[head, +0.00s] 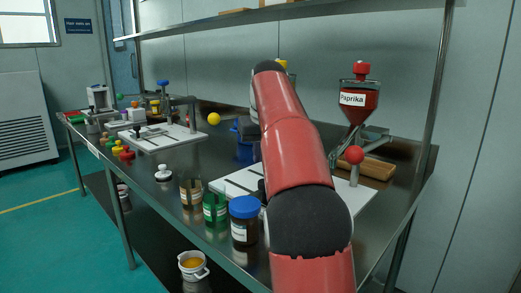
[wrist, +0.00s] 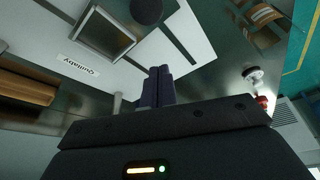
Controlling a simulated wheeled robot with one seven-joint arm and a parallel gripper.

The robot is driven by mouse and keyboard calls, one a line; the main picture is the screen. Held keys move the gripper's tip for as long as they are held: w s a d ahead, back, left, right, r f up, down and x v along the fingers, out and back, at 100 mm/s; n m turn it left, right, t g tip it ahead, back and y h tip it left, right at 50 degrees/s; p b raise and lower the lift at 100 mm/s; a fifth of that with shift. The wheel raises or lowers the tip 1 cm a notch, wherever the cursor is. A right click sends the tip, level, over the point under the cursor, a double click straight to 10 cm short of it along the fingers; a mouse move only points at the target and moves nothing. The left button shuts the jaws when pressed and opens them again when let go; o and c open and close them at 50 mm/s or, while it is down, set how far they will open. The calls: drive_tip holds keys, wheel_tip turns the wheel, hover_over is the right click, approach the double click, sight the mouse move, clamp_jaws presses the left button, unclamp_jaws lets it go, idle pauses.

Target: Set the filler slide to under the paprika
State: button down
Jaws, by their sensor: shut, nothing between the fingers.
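The paprika hopper (head: 358,113) stands at the right of the bench, with red contents, a red knob on top and a "Paprika" label. Below it a white board (head: 353,198) lies on the bench, partly hidden by my arm. The wrist view shows a white board (wrist: 196,42) with dark slots, a square metal-framed piece (wrist: 104,34) and a dark round knob (wrist: 147,10). I cannot tell for sure which part is the filler slide. My gripper (wrist: 157,72) is shut and empty, its fingers apart from the frame and the knob. In the head view my arm hides it.
A red ball handle (head: 354,155) stands near the paprika hopper. An amber jar (head: 191,192), a green jar (head: 215,208) and a blue-lidded jar (head: 244,222) line the front edge. A second white board (head: 162,137) lies farther left. A shelf (head: 270,15) runs overhead.

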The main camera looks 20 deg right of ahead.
drive_tip(key=b+x, duration=0.1)
drive_tip(key=x, duration=0.3)
drive_tip(key=shift+f, duration=0.15)
drive_tip(key=s, duration=0.1)
drive_tip(key=s+b, duration=0.1)
drive_tip(key=s, duration=0.1)
drive_tip(key=shift+s+a+f, duration=0.15)
drive_tip(key=shift+a+f, duration=0.05)
drive_tip(key=shift+s, duration=0.25)
drive_tip(key=s+d+b, duration=0.1)
drive_tip(key=s, duration=0.3)
drive_tip(key=s+d, duration=0.2)
drive_tip(key=s, duration=0.2)
drive_tip(key=s+d+b, duration=0.1)
drive_tip(key=s+d, duration=0.1)
drive_tip(key=s, duration=0.2)
drive_tip(key=shift+s+d+b, duration=0.1)
drive_tip(key=shift+s+b, duration=0.2)
